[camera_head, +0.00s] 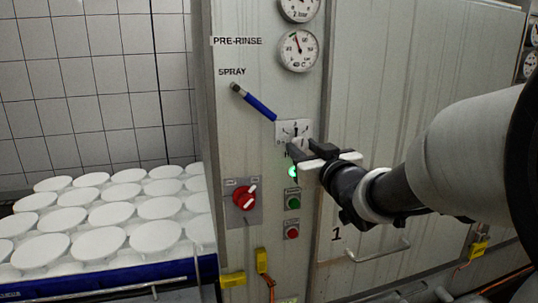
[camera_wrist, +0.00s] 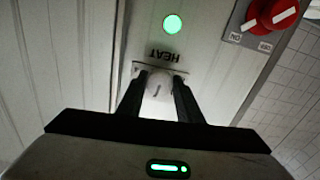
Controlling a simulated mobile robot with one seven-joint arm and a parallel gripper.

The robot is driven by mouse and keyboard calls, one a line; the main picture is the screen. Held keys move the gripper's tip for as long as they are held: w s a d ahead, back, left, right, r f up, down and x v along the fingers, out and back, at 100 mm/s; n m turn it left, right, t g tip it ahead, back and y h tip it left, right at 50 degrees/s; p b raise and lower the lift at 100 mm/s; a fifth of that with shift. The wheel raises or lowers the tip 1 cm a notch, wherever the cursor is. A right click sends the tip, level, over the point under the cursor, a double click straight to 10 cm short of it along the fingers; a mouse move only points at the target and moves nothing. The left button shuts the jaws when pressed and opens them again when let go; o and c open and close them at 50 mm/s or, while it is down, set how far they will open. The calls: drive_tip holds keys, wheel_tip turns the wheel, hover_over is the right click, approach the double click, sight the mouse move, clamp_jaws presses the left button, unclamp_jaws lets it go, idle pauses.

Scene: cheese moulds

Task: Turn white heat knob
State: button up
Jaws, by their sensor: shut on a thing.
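The white heat knob (camera_wrist: 158,86) sits between the two dark fingers of my gripper (camera_wrist: 159,80) in the wrist view. The fingers are shut on its sides, and a short dark mark shows on its face. The HEAT label (camera_wrist: 163,54) is beside the knob, upside down in this view. In the head view my gripper (camera_head: 298,150) is at the panel, over the lower part of the white dial plate (camera_head: 295,127).
A lit green lamp (camera_head: 292,172) and green and red buttons (camera_head: 292,201) lie below. A red rotary switch (camera_head: 244,197) and a blue-handled spray lever (camera_head: 258,105) are to the left. Gauges (camera_head: 298,50) are above. A table of white moulds (camera_head: 100,243) stands at left.

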drive_tip(key=shift+f+n+b, duration=0.2)
drive_tip(key=shift+n+b, duration=0.1)
drive_tip(key=shift+b, duration=0.1)
drive_tip(key=shift+r, duration=0.2)
drive_tip(key=o, duration=1)
drive_tip(key=s+d, duration=0.1)
drive_tip(key=s, duration=0.4)
drive_tip(key=s+d+b, duration=0.1)
drive_tip(key=s, duration=0.5)
drive_tip(key=s+d+b, duration=0.1)
drive_tip(key=s, duration=0.5)
drive_tip(key=shift+d, duration=0.25)
